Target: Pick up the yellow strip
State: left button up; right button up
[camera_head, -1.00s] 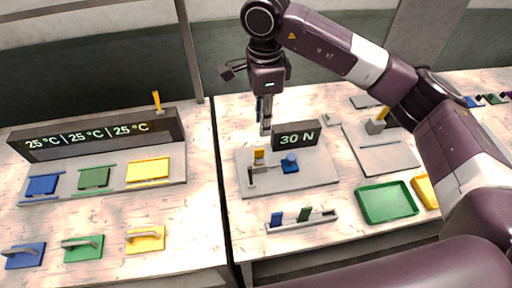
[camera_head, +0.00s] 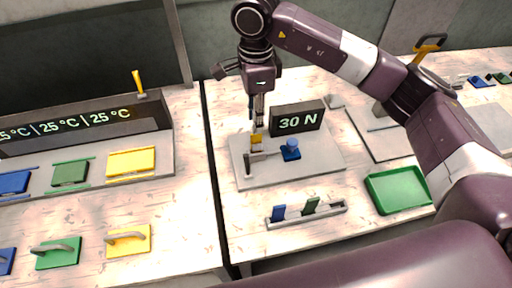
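The yellow strip (camera_head: 257,139) is a small upright yellow piece at the grey test plate (camera_head: 325,166), beside a small grey post and left of a blue knob (camera_head: 290,150). My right gripper (camera_head: 257,126) points straight down over the yellow strip, its fingertips at or just above the strip's top. The fingers look narrow and close together; I cannot tell whether they are around the strip or touch it. My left gripper is not in view.
A "30 N" display (camera_head: 297,118) stands close behind and right of the strip. A rack (camera_head: 330,215) with blue and green strips lies in front. A green tray (camera_head: 397,190) is to the right. The left table holds coloured plates and a temperature display (camera_head: 75,130).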

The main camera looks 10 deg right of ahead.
aim_at(256, 137)
jog(key=f+p, duration=0.1)
jog(key=f, duration=0.1)
jog(key=f+p, duration=0.1)
jog(key=s+f+p, duration=0.1)
jog(key=f, duration=0.1)
jog(key=shift+f, duration=0.35)
jog(key=shift+f+p, duration=0.3)
jog(key=shift+p, duration=0.05)
jog(key=shift+w+f, duration=0.1)
jog(key=shift+f, duration=0.1)
grip_shut()
